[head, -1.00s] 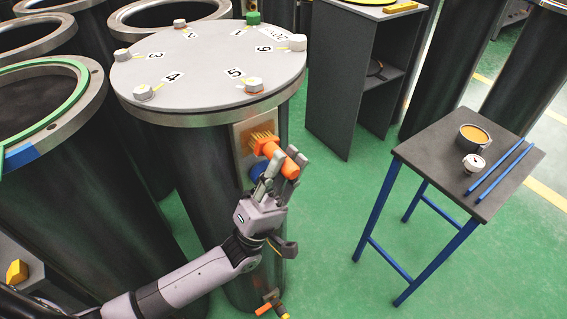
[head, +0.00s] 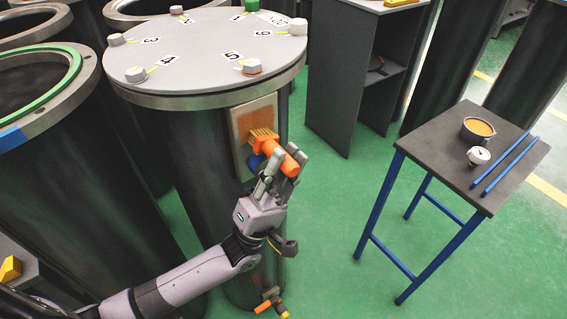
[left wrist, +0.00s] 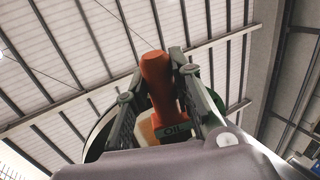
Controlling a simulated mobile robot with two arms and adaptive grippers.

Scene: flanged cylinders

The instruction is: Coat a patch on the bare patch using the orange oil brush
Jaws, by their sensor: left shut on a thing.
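The bare patch (head: 248,121) is a brownish area in a pale frame on the side of the dark lidded cylinder (head: 180,150). My left gripper (head: 277,177) is shut on the orange oil brush (head: 289,161), in front of the cylinder. The tan bristles (head: 262,134) point at the patch and overlap its right part in the head view; I cannot tell if they touch it. In the left wrist view, the brush's orange handle (left wrist: 157,78) stands between the fingers, near an "OIL" label (left wrist: 174,130). My right gripper is not in view.
A small table (head: 440,145) at the right holds a cup (head: 478,130) of amber contents, a gauge (head: 479,156) and two blue rods (head: 505,160). Open cylinders stand at the left. A valve (head: 271,301) juts out low on the lidded cylinder. Green floor is clear between cylinder and table.

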